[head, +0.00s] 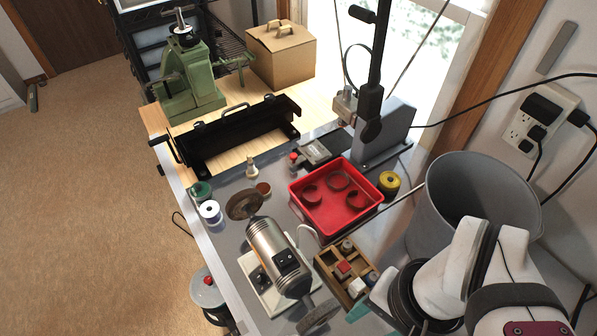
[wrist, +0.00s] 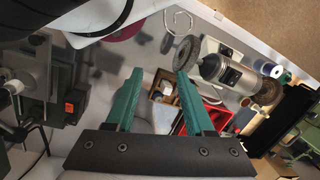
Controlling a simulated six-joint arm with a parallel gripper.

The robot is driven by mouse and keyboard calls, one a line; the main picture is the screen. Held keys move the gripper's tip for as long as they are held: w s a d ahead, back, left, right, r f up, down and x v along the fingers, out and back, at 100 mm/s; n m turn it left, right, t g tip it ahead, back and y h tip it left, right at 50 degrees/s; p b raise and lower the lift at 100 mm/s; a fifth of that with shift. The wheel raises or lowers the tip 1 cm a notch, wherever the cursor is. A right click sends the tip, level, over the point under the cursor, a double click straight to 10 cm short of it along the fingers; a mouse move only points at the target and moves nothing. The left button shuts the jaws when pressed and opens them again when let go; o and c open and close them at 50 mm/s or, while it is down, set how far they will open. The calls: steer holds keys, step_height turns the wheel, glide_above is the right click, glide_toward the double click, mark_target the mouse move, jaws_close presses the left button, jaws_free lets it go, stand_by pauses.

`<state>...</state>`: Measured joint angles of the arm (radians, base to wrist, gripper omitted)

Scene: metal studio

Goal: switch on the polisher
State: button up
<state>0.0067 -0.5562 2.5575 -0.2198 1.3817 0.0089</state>
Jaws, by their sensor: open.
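The polisher (head: 270,246) is a silver motor on a pale base on the grey bench, with a dark wheel at each end. A black switch plate (head: 286,262) sits on its body; whether it is on or off is too small to tell. Another small dark control (head: 262,281) is on its base. In the wrist view the polisher (wrist: 231,76) lies at upper right, beyond the right finger. My gripper (wrist: 159,72) is open and empty, its two green fingers apart. In the head view only bits of green finger show at lower right, right of the polisher and apart from it.
A wooden box (head: 331,272) of small items stands between my gripper and the polisher. A red tray (head: 312,218) with rings lies behind. A grey bin (head: 440,215) is at right. Spools (head: 209,210) stand left of the polisher, near the bench edge.

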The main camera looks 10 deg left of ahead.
mark_target(280, 261)
steer(key=w+a+r+n, duration=0.1)
steer(key=w+a+n, duration=0.1)
steer(key=w+a+r+n, duration=0.2)
steer(key=w+n, duration=0.1)
steer(key=w+a+r+n, duration=0.2)
steer(key=w+n, duration=0.1)
steer(key=shift+a+r+g, duration=0.2)
steer(key=shift+a+g, duration=0.1)
steer(key=c, duration=0.7)
steer(key=w+a+n, duration=0.1)
steer(key=a+n, duration=0.1)
steer(key=w+a+r+n, duration=0.1)
steer(key=a+n, duration=0.1)
steer(key=a, duration=0.1)
steer(key=w+a+r+n, duration=0.1)
steer(key=a+n, duration=0.1)
steer(key=shift+w+a+r+h, duration=0.1)
steer(key=shift+w+a+h, duration=0.1)
steer(key=shift+w+h, duration=0.2)
jaws_close()
steer(key=shift+s, duration=0.1)
steer(key=f, duration=0.9)
steer(key=s+a+f, duration=0.1)
steer(key=f, duration=0.4)
steer(key=shift+s, duration=0.1)
